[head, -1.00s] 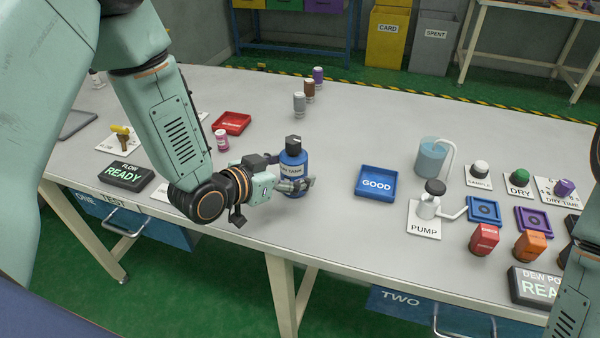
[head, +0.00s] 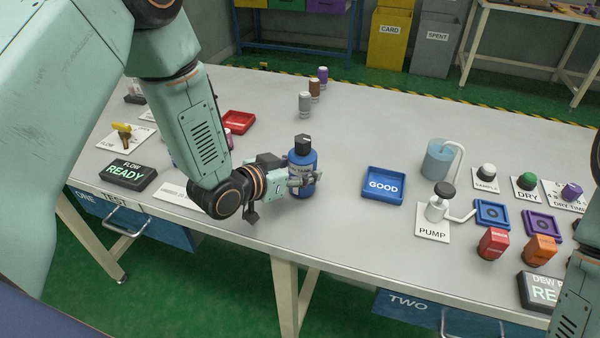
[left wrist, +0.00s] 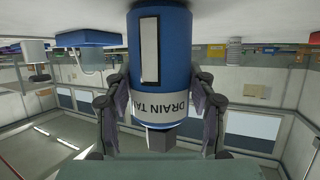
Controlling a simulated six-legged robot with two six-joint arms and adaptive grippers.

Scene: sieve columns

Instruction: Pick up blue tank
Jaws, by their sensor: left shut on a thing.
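The blue tank (head: 303,172) stands upright at the table's near side, with a dark cap and a white label band. The left wrist view shows the same tank (left wrist: 172,55) upside down, with "DRAIN TA" readable on the band. My left gripper (head: 307,180) reaches it from the left and is shut on its body. In the left wrist view its fingers (left wrist: 160,108) press on both sides of the tank near the label. Whether the tank's base touches the table is hard to tell. My right gripper is out of view; only part of that arm shows at lower right.
A blue GOOD tray (head: 384,199) lies to the tank's right, with the PUMP (head: 437,207) beyond it. A red tray (head: 238,123) and several small bottles (head: 305,103) stand behind. The READY display (head: 128,175) is at left. The table between tank and GOOD tray is clear.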

